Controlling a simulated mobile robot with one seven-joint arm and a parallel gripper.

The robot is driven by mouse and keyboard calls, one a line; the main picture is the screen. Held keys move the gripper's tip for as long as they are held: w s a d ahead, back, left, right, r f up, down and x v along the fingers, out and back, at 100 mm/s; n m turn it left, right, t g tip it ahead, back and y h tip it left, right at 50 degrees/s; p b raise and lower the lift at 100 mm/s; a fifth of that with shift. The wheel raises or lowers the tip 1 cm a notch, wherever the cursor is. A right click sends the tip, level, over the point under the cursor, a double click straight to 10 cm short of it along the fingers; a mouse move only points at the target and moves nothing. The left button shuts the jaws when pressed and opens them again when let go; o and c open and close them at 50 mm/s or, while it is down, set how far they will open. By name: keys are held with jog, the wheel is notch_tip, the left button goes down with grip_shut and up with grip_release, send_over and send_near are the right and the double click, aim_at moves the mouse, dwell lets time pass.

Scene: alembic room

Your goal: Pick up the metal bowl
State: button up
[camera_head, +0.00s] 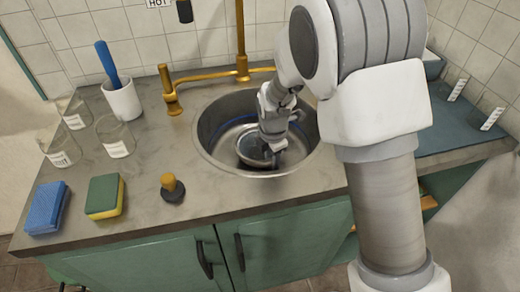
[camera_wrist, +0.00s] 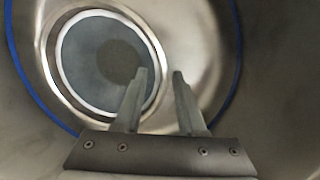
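The metal bowl (camera_head: 253,152) sits low in the round sink, with its rim facing up. In the wrist view the bowl (camera_wrist: 88,58) shows as a pale ring around a dark grey inside, left of centre. My gripper (camera_head: 275,148) reaches down into the sink at the bowl's right side. In the wrist view my gripper (camera_wrist: 159,76) is open, its two fingers apart with no object clearly held between them. The left finger overlaps the bowl's right rim; the right finger lies outside it. I cannot tell whether either finger touches the bowl.
A gold tap (camera_head: 243,70) rises behind. Glass beakers (camera_head: 115,136), a blue sponge (camera_head: 46,208), a green-yellow sponge (camera_head: 104,196) and a wooden-knobbed stopper (camera_head: 171,188) stand on the left counter.

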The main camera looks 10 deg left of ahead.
grip_shut()
jog(key=shift+s+d+f, duration=0.1)
dwell(1.0)
